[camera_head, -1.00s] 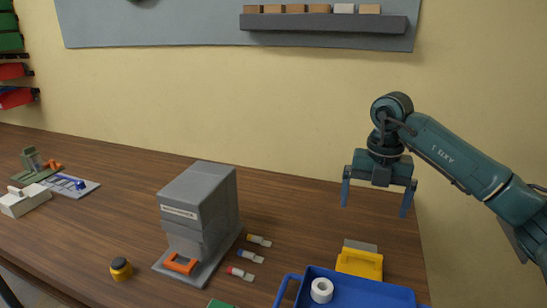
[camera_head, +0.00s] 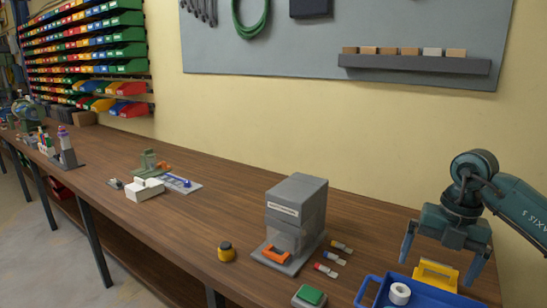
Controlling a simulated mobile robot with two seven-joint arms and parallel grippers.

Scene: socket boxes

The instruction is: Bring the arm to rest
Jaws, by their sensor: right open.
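My right gripper (camera_head: 440,257) comes in from the right on a teal arm (camera_head: 500,195). Its two fingers point down and are spread wide with nothing between them. It hangs in front of the wall, above the back of the blue tray. My left gripper is out of view.
A blue tray (camera_head: 366,290) with a white tape roll (camera_head: 400,293) and a yellow item (camera_head: 437,273) lies at the front right. A grey machine (camera_head: 297,205) stands left of it, near small tubes (camera_head: 333,257). Much of the wooden table (camera_head: 190,222) is bare.

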